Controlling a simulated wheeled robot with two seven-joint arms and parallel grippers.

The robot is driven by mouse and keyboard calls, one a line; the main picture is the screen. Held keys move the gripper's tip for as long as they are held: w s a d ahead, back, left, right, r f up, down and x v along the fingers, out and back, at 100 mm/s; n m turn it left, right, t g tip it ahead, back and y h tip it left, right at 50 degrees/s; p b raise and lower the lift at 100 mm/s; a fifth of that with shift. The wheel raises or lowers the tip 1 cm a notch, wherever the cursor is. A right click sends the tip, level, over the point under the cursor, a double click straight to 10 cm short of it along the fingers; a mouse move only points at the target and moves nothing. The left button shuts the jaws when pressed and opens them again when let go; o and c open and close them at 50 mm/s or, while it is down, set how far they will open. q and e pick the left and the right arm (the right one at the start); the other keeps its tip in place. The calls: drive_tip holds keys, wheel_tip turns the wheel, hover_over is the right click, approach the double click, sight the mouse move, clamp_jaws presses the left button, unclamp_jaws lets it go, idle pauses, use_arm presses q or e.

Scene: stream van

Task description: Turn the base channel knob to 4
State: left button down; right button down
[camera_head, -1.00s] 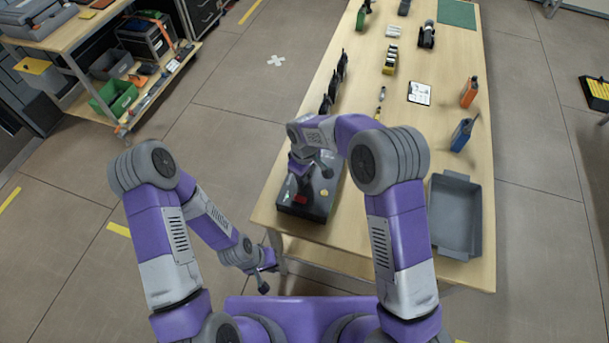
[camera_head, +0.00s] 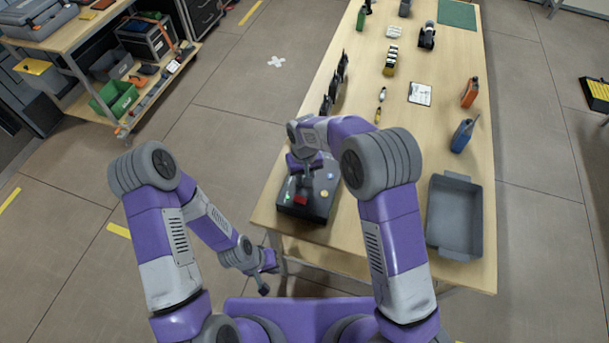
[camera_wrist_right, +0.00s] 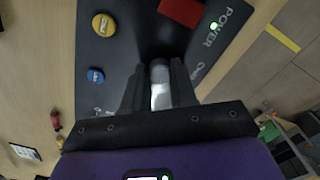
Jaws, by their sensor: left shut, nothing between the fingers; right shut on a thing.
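The base unit (camera_head: 318,206) is a dark box near the front left of the long table. In the right wrist view its dark panel (camera_wrist_right: 112,62) shows a yellow button, a blue button, a red block, a green light and the word POWER. My right gripper (camera_wrist_right: 160,80) is over this panel with its fingers shut on a grey knob (camera_wrist_right: 160,72). The knob's pointer and most of its scale are hidden by the fingers. In the head view the right arm's hand covers part of the box. My left gripper (camera_head: 264,286) is shut and empty, low beside the table's front left corner.
A grey tray (camera_head: 432,230) stands at the table's front right. Blue (camera_head: 462,135) and orange (camera_head: 469,92) bottle-like items stand behind it. Black handsets (camera_head: 334,88) line the left edge. A shelf cart (camera_head: 62,45) stands far left.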

drive_tip(key=shift+r, duration=0.1)
idle(0.3)
drive_tip(key=c, duration=0.9)
unclamp_jaws()
wheel_tip(320, 180, up, 8)
drive_tip(key=shift+f+p, duration=0.25)
drive_tip(key=shift+p, duration=0.3)
